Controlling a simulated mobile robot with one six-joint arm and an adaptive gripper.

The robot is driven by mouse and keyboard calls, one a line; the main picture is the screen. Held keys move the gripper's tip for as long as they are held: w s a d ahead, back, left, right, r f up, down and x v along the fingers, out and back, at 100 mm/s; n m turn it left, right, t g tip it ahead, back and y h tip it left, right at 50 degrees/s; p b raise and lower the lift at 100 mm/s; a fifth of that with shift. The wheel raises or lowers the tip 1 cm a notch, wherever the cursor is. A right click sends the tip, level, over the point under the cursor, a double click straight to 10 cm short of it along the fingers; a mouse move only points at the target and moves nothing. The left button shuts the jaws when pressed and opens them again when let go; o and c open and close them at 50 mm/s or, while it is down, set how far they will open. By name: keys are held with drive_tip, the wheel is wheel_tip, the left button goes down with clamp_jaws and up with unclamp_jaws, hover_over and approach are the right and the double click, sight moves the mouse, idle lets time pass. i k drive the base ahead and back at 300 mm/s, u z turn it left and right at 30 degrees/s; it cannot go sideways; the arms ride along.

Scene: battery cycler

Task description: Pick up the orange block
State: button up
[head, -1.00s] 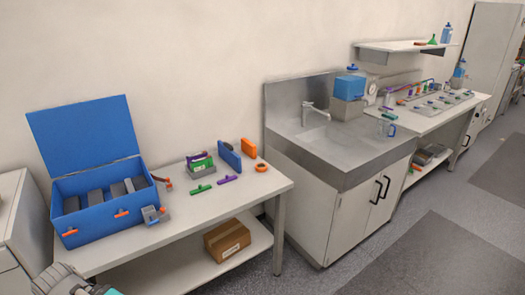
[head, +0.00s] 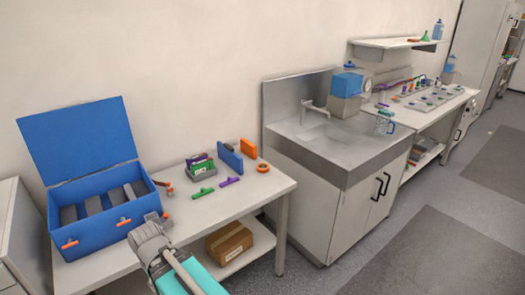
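The orange block (head: 249,148) stands upright near the back right of the left table (head: 232,207), by the wall. A blue upright block (head: 230,158) stands just left of it and close to it. My gripper (head: 153,222) is at the front edge of the table, in front of the blue case, well left of and nearer than the orange block. It looks apart from the block. The fingers are small and unclear, so I cannot tell their opening.
An open blue case (head: 95,236) with grey pieces fills the table's left. An orange ring (head: 263,167), a green piece (head: 202,193), a purple piece (head: 229,182) and a small grey bin (head: 200,168) lie near the blocks. A sink (head: 325,140) stands to the right.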

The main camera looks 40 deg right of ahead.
sight(248, 149)
drive_tip(key=z, duration=0.95)
drive_tip(key=i, duration=1.5)
